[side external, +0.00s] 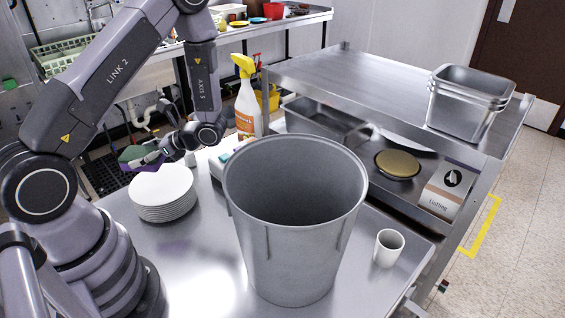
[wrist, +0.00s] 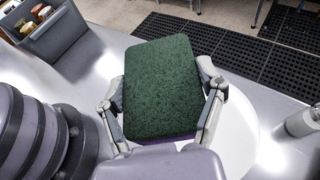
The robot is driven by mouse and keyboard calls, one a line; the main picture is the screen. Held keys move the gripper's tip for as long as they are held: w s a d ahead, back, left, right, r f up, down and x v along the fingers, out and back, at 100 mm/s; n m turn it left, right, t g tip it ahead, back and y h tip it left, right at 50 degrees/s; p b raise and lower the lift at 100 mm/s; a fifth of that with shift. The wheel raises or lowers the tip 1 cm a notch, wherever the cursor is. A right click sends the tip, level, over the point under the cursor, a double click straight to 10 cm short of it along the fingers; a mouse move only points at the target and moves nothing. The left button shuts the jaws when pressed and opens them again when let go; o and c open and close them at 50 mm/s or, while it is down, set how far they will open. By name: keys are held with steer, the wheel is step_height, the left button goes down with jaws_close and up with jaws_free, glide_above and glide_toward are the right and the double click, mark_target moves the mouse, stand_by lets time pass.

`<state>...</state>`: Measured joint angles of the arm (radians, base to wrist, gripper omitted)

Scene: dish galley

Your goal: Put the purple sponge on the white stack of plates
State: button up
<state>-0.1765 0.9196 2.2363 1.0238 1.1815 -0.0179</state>
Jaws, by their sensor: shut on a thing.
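The purple sponge has a green scouring face. In the wrist view the sponge (wrist: 160,88) lies between the two fingers of my gripper (wrist: 163,100), green face toward the camera, with a strip of purple at its lower edge. My gripper is shut on it. In the side view my gripper (side external: 150,152) holds the sponge (side external: 140,157) above the white stack of plates (side external: 162,198), near its back left. The stack stands on the steel table. In the wrist view the plates (wrist: 238,140) show partly behind the sponge, and the sponge hides much of them.
A large grey bin (side external: 293,225) stands right of the plates. A white cup (side external: 388,248) is at the table's right. A yellow-topped spray bottle (side external: 246,100) stands behind the bin. In the wrist view a grey container (wrist: 45,35) sits at the upper left.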

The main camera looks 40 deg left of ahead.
mark_target(161, 182)
steer(key=w+m+t+y, duration=0.2)
steer(key=m+t, duration=0.1)
steer(key=shift+w+a+r+m+t, duration=0.1)
steer(key=shift+a+m+t, duration=0.2)
step_height(161, 182, down, 4)
steer(key=shift+w+r, duration=0.15)
steer(key=shift+r, duration=0.05)
steer(key=shift+f, duration=2.15)
steer(key=o, duration=0.7)
steer(key=shift+f, duration=0.1)
